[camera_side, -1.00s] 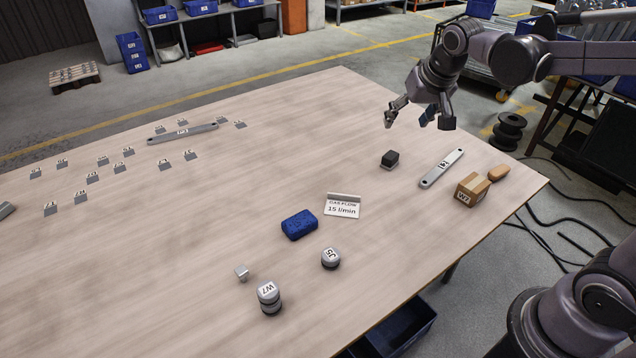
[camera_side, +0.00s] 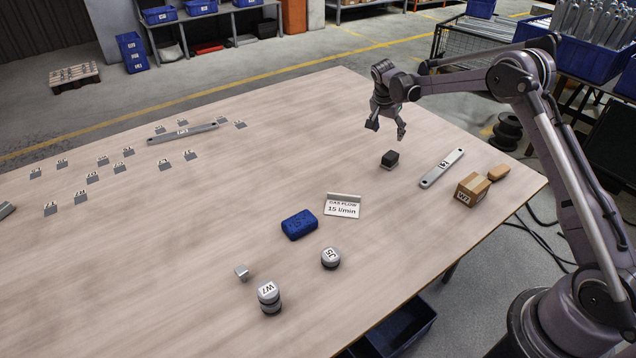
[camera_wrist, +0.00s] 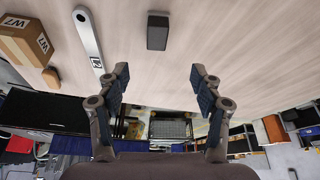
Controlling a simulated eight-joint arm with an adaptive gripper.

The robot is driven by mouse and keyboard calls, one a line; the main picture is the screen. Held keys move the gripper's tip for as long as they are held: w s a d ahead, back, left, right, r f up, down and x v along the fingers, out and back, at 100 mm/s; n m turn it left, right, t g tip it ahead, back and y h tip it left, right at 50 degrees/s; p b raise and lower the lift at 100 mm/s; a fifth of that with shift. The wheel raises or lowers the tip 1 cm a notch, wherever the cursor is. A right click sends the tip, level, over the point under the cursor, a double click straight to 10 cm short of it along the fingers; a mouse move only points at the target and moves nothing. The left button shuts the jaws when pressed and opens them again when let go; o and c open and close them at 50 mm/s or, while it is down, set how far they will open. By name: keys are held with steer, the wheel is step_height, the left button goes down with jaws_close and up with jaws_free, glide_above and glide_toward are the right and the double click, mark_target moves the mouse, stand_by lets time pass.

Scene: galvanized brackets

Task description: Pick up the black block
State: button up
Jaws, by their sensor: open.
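The black block (camera_side: 390,157) sits on the wooden table, on what looks like a small grey base, left of the long metal bracket. In the wrist view the black block (camera_wrist: 157,31) is at the top centre, beyond the fingertips. My gripper (camera_side: 387,131) is above the table, just above and behind the block in the side view, with its fingers apart and pointing down. In the wrist view my gripper (camera_wrist: 159,72) is open and empty, and the block lies clear of both fingers.
A metal bracket (camera_side: 442,168), a cardboard box (camera_side: 472,190) and a brown piece (camera_side: 499,172) lie right of the block. A gas flow sign (camera_side: 342,206), a blue pack (camera_side: 299,225) and grey cylinders (camera_side: 268,297) are nearer the front.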

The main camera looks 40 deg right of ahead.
mark_target(391, 155)
steer(key=shift+m, duration=0.5)
steer(key=x, duration=0.8)
steer(key=shift+d+f, duration=0.2)
steer(key=shift+d, duration=0.05)
steer(key=shift+s+x, duration=0.15)
steer(key=shift+x, duration=1.2)
steer(key=shift+s+x, duration=0.2)
steer(key=shift+x, duration=1.2)
steer(key=shift+w+a, duration=0.1)
steer(key=shift+a, duration=0.05)
steer(key=c, duration=1.3)
